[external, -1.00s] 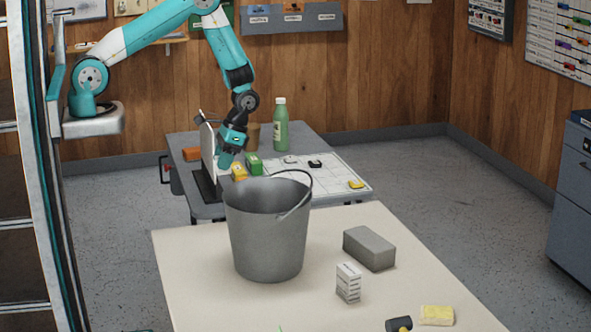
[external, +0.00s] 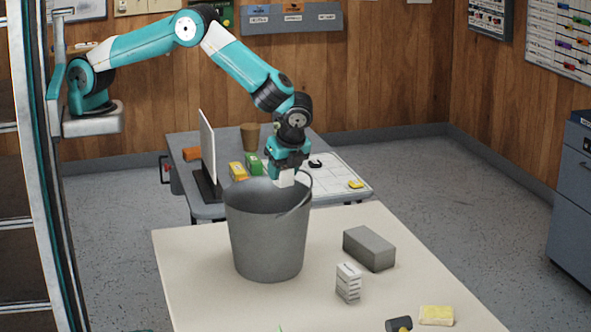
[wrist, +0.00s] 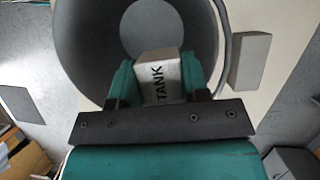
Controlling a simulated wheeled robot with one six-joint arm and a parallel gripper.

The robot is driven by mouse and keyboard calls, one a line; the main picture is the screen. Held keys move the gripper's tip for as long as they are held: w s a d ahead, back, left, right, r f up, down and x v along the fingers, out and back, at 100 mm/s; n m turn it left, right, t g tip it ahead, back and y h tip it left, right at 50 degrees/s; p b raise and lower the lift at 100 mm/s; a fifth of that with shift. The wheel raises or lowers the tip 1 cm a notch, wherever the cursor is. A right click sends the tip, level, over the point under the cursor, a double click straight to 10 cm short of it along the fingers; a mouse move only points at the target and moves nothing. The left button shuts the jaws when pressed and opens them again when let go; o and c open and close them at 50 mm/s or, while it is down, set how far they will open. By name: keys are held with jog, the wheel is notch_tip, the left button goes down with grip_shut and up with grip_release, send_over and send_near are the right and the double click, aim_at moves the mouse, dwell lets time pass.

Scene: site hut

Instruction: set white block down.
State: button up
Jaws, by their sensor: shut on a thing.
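The white block (external: 284,179) is in my gripper (external: 285,174), above the back right part of the grey bucket's rim in the external view. In the wrist view the block (wrist: 158,75) sits between the two teal fingers of my gripper (wrist: 158,82), with the word TANK on its face. The bucket (external: 266,235) stands on the pale table (external: 190,265), its handle raised on the right. In the wrist view the open bucket (wrist: 90,45) lies beyond the block. Part of the block is hidden by the fingers.
A grey brick (external: 369,248), a small white striped box (external: 348,283), a yellow sponge (external: 436,316) and a dark cylinder (external: 398,324) are on the pale table, right of the bucket. Behind, a grey desk (external: 182,146) holds a screen (external: 207,146), a brown pot (external: 250,136) and small boxes.

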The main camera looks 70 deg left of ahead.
jog(key=d+m+t+b, duration=0.3)
jog(key=d+m, duration=0.4)
jog(key=d, duration=0.4)
jog(key=m+t+h+b, duration=0.35)
jog(key=m+b, duration=0.95)
jog(key=b, duration=0.8)
send_over(302, 297)
jog(key=s+d, duration=0.1)
jog(key=shift+g+h, duration=0.25)
jog(key=shift+g, duration=0.1)
notch_tip(302, 297, down, 17)
jog(key=shift+d+r, duration=0.15)
jog(key=shift+r, duration=0.05)
jog(key=shift+s+a+f+m, duration=0.2)
jog(key=shift+a, duration=0.2)
jog(key=shift+s+a+f+m, duration=0.15)
jog(key=shift+a+m, duration=0.05)
jog(key=shift+a, duration=0.15)
jog(key=shift+f, duration=2.4)
jog(key=shift+f, duration=0.1)
jog(key=o, duration=1)
jog(key=shift+c, duration=0.2)
